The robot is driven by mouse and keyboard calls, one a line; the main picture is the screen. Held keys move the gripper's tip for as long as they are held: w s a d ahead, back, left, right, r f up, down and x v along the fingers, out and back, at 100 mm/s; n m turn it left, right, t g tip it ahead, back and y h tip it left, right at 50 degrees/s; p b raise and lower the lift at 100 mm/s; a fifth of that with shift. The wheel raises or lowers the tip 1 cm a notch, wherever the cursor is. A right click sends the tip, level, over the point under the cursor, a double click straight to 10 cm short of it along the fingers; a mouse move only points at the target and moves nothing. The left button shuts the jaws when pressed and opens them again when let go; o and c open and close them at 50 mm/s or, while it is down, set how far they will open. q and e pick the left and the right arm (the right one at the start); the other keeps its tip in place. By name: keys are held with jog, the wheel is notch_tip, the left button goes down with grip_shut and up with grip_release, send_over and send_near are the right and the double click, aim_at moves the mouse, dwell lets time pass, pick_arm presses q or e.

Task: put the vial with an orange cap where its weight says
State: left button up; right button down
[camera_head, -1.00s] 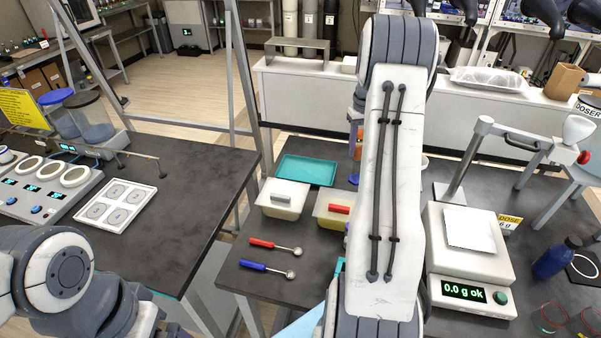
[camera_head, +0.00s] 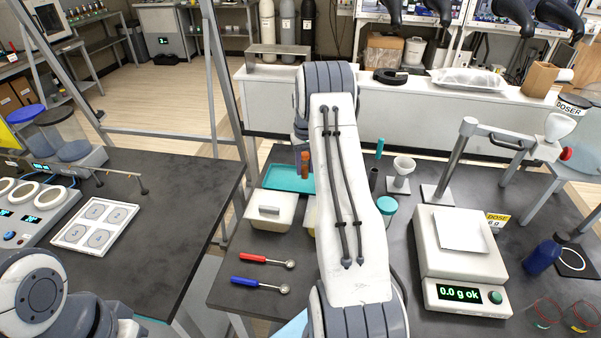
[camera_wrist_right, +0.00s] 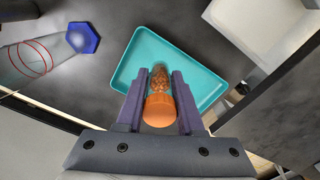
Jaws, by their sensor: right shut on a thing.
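The vial with an orange cap (camera_wrist_right: 160,110) is between the two fingers of my right gripper (camera_wrist_right: 159,103) in the right wrist view. Its clear body (camera_wrist_right: 160,78) holds orange-brown contents. The gripper is shut on it, above or at the teal tray (camera_wrist_right: 130,80); I cannot tell whether the vial touches the tray. In the head view the orange of the vial (camera_head: 305,165) shows in front of the tray (camera_head: 276,177), and my right arm hides most of the gripper. The scale (camera_head: 461,262) reads 0.0 g ok, with a yellow dose card beside it. My left gripper is out of view.
A tray with numbered squares (camera_head: 95,225) lies on the left bench. A clear cylinder (camera_wrist_right: 35,60) is near the right gripper.

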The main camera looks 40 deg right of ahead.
jog(key=shift+w+a+f, duration=0.3)
jog(key=shift+w+f, duration=0.15)
jog(key=shift+w, duration=0.15)
notch_tip(320, 180, down, 3)
jog(key=shift+f+p, duration=0.1)
jog(key=shift+p, duration=0.9)
jog(key=shift+f, duration=0.3)
jog(key=shift+f, duration=0.1)
jog(key=shift+f, duration=0.15)
jog(key=c, duration=0.5)
grip_release()
jog(key=shift+c, duration=0.2)
